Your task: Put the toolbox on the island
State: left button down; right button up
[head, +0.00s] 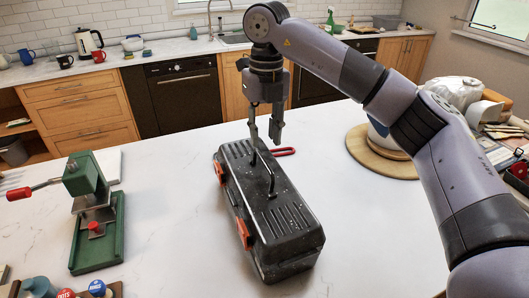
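A black toolbox (285,225) with a ribbed lid and orange latches rests on the white countertop of the island (170,245), in the middle of the head view. Its thin handle (265,168) stands up from the lid. My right gripper (265,138) points down at the far end of the toolbox, close to the handle. Its two fingers are apart, and I see nothing held between them. Whether a finger touches the handle I cannot tell. My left gripper is not in view.
A green press (92,230) with a red-tipped lever stands at left. Jars (40,287) sit at the front left. A small red loop (284,151) lies behind the toolbox. A round wooden board (365,150) bears a partly hidden pot at right. Clutter (500,125) fills the far right.

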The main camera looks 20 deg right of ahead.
notch_tip(320, 180, up, 6)
jog(key=shift+f, duration=0.1)
dwell(0.4)
